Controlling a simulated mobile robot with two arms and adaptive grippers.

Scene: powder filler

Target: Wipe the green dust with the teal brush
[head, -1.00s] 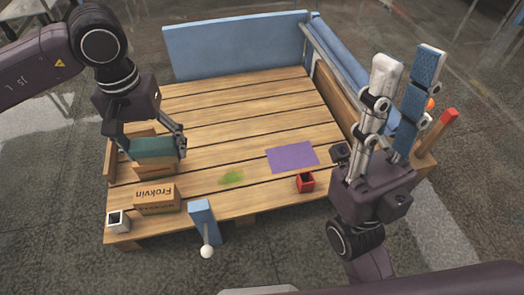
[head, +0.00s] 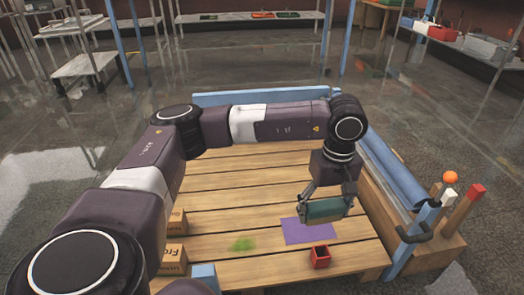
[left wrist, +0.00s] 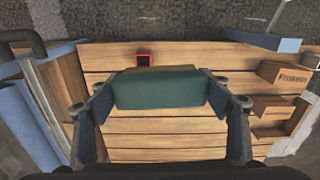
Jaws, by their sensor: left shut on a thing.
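The teal brush (head: 325,210) is held in my left gripper (head: 327,201), above the purple mat at the right part of the wooden pallet. In the left wrist view, the brush (left wrist: 160,91) lies crosswise between the two fingers. The green dust (head: 243,244) is a small patch on the planks, left of the purple mat and of the brush. I cannot see the dust in the left wrist view. My right gripper is in neither current view.
The purple mat (head: 296,231) lies on the wooden pallet (head: 215,210), with a red open cup (head: 320,257) in front. Cardboard boxes (head: 173,257) are at left, partly behind my arm. A wooden holder (head: 445,245) with upright handles stands at right. Planks around the dust look clear.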

